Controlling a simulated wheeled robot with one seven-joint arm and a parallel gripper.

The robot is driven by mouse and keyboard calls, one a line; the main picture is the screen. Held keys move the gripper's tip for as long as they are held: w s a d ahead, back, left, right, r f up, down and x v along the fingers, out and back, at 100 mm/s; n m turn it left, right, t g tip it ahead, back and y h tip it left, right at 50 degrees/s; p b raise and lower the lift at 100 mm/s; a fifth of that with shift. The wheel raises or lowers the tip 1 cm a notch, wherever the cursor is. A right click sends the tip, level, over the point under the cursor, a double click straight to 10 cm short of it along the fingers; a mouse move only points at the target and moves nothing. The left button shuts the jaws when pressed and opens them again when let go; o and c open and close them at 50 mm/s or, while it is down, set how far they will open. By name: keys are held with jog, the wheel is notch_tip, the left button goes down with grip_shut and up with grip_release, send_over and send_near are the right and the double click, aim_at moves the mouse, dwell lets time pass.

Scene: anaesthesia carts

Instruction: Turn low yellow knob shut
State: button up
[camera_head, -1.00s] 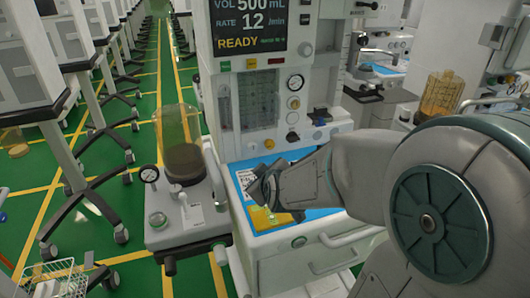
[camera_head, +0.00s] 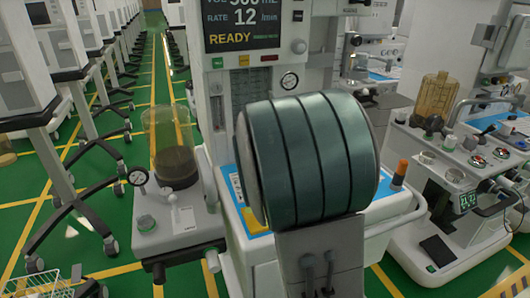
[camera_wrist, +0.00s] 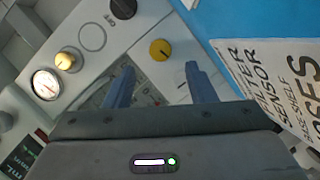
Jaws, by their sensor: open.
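The yellow knob (camera_wrist: 160,49) shows in the wrist view on a light grey panel, just past my fingertips and roughly midway between them. My gripper (camera_wrist: 159,70) has its two blue fingers apart with nothing between them. A gap seems to remain between the fingertips and the knob, though the exact distance is hard to tell. In the head view my arm covers the lower front panel of the anaesthesia machine (camera_head: 220,108), so the knob and gripper are hidden there.
A black knob (camera_wrist: 123,8), a brass-coloured knob (camera_wrist: 67,60) and a round gauge (camera_wrist: 46,84) sit nearby on the panel. The blue worktop (camera_wrist: 240,18) bears a printed sheet (camera_wrist: 262,85). A clear canister (camera_head: 172,150) stands left, and another cart (camera_head: 462,172) stands right.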

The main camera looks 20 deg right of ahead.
jog(key=x, duration=0.6)
jog(key=shift+w+d+b, duration=0.1)
jog(key=shift+w+b, duration=0.1)
jog(key=shift+b, duration=0.1)
jog(key=c, duration=1)
